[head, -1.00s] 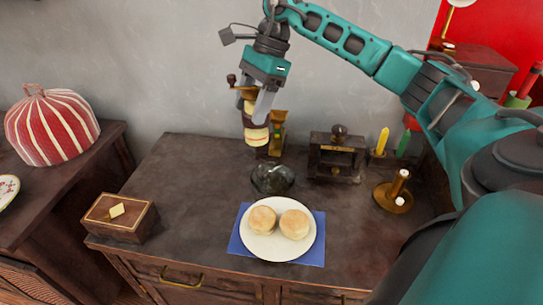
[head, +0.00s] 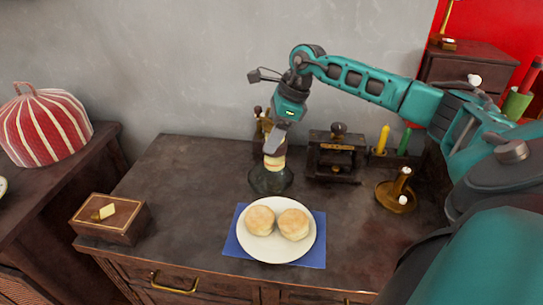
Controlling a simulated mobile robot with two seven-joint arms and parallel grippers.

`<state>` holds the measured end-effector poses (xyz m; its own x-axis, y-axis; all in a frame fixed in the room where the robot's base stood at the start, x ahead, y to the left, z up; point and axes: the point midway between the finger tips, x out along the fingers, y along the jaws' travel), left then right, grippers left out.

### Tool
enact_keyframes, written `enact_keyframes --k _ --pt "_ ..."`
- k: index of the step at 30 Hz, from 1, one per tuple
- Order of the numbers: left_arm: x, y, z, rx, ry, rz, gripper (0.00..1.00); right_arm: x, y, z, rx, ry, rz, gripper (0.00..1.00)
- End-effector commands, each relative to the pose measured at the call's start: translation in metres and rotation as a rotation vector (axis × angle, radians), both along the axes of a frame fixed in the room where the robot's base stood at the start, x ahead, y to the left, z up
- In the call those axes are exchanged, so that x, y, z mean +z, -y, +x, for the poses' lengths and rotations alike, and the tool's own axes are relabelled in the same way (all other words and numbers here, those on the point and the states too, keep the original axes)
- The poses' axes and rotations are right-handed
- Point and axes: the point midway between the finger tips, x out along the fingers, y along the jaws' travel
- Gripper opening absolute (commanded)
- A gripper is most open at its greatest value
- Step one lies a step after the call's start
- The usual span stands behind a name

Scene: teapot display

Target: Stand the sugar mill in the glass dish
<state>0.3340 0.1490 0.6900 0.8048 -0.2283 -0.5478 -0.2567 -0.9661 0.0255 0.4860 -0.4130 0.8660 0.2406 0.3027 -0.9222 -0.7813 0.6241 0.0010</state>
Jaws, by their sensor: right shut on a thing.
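The sugar mill (head: 273,163) has a pale body with a reddish band. My right gripper (head: 274,145) is shut on it from above and hides much of its upper part. The glass dish (head: 258,184) is dark and see-through and sits on the cabinet top behind the plate. The mill's lower end overlaps the dish's opening and looks roughly upright. I cannot tell whether it touches the dish's bottom. My left gripper is not in view.
A white plate (head: 277,255) with two buns lies on a blue mat (head: 235,245) in front of the dish. A dark wooden grinder (head: 335,155), candles and a brass candlestick (head: 396,193) stand to the right. A wooden box (head: 110,218) is at front left.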

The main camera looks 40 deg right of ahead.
Motion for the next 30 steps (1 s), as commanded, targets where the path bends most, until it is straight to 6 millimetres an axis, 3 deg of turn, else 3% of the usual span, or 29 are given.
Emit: enact_keyframes --k 8,15,21,22,30 --pt "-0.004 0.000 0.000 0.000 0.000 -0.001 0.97 -0.022 0.000 0.000 -0.001 0.000 0.001 0.16" --pt "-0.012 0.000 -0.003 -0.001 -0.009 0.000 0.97 -0.056 0.000 0.000 0.000 0.001 0.001 0.16" --pt "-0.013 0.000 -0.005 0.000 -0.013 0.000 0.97 -0.057 0.001 0.000 0.000 0.000 -0.001 0.16" --pt "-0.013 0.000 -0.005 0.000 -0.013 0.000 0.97 -0.058 0.001 -0.001 0.000 -0.003 -0.002 0.64" --pt "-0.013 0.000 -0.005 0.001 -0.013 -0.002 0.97 -0.057 0.000 0.000 0.000 -0.001 0.000 0.88"
